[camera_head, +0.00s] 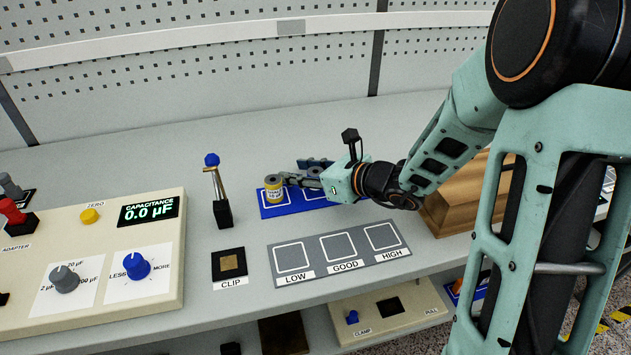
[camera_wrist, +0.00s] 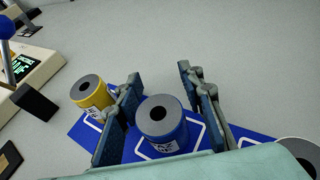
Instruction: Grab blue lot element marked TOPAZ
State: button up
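A blue-banded cylindrical element (camera_wrist: 164,136) with a grey top and dark centre hole stands upright on the blue mat (camera_wrist: 240,134). My gripper (camera_wrist: 158,76) is open, with one finger on each side of this element and a visible gap at the right finger. In the head view my gripper (camera_head: 294,171) reaches in from the right over the mat (camera_head: 268,212) and mostly hides the blue element. A yellow element (camera_head: 273,189) stands to the left; it also shows in the wrist view (camera_wrist: 91,94), just outside the left finger.
A third pale element (camera_wrist: 297,152) is partly visible at the right in the wrist view. A grey LOW/GOOD/HIGH board (camera_head: 338,253) lies in front. A blue-knobbed lever (camera_head: 220,195) and capacitance meter (camera_head: 110,270) stand left. A wooden box (camera_head: 455,205) is at right.

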jog(key=shift+c, duration=0.5)
grip_shut()
jog(key=shift+r, duration=0.1)
